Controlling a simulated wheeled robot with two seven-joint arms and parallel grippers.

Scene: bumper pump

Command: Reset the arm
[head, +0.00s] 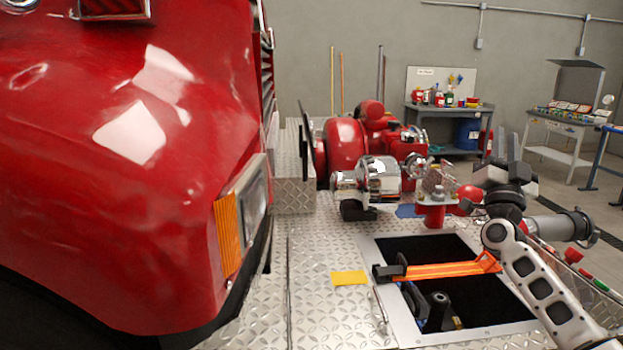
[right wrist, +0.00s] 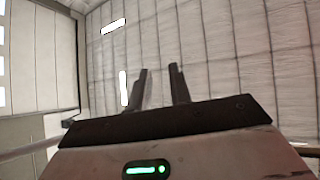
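My right arm comes in from the lower right of the head view. Its gripper (head: 506,148) is raised at the right, fingers pointing up, above the diamond-plate bumper. In the right wrist view the two dark fingers (right wrist: 160,88) stand apart with nothing between them, and only wall and ceiling show behind. My left gripper does not show in the head view. The red truck (head: 120,150) fills the left side. Its bumper deck (head: 310,270) carries a chrome and red pump (head: 380,178).
An open compartment (head: 390,330) in the deck has an orange strap (head: 445,270) across it and dark tools inside. A yellow cloth (head: 349,278) lies left of it. A red pedestal fitting (head: 434,213) stands near my right gripper. A workbench (head: 450,110) and table (head: 560,128) stand at the back.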

